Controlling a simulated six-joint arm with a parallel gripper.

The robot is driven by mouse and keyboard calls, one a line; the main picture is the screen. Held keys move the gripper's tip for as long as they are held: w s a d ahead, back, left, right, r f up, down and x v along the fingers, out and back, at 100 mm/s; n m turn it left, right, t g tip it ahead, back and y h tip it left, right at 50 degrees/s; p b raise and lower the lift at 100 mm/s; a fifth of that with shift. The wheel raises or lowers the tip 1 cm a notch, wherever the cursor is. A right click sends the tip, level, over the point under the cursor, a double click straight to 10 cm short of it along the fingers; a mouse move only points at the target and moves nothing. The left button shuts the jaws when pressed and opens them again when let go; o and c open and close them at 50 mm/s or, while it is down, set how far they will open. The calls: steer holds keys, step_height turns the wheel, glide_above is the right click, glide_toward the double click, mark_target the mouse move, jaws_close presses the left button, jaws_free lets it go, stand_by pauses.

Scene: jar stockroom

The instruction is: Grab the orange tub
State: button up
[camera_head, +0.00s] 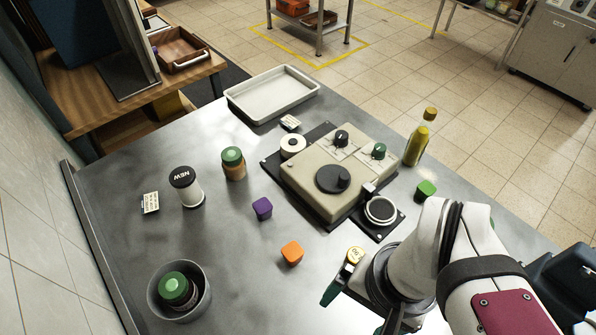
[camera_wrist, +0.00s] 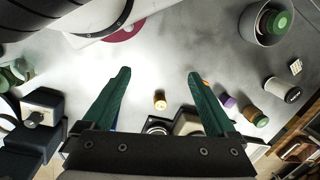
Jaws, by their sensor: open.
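The orange tub (camera_head: 291,253) is a small tapered block shape standing on the grey metal table, front centre in the head view. In the wrist view only an orange sliver (camera_wrist: 206,82) shows at the right finger, which hides the remainder. My gripper (camera_head: 355,312) is to the right of the tub and nearer the camera, apart from it. Its green fingers are open with nothing held, as the wrist view also shows (camera_wrist: 159,74).
A purple tub (camera_head: 262,208) stands behind the orange one, and a green tub (camera_head: 426,189) farther right. A beige machine (camera_head: 310,184) fills the table's middle. A grey pot (camera_head: 204,311) holding a green-lidded jar is front left. Bare table lies between pot and orange tub.

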steer(key=n+t+h, duration=0.5)
steer(key=n+h, duration=0.7)
steer(key=n, duration=1.2)
glide_above(286, 258)
steer(key=s+d, duration=0.3)
steer(key=s, duration=0.1)
step_height(286, 258, down, 13)
steer(key=a+f+n+t, duration=0.2)
steer(key=a+f+n, duration=0.1)
steer(key=a+f+n+t, duration=0.3)
steer(key=n, duration=0.1)
steer(key=shift+w+a+y, duration=0.2)
steer(key=shift+a+y, duration=0.15)
steer(key=shift+y, duration=0.05)
steer(key=x, duration=0.7)
steer(key=shift+w+d, duration=0.1)
steer(key=shift+w, duration=0.05)
steer(key=shift+r, duration=0.1)
jaws_close()
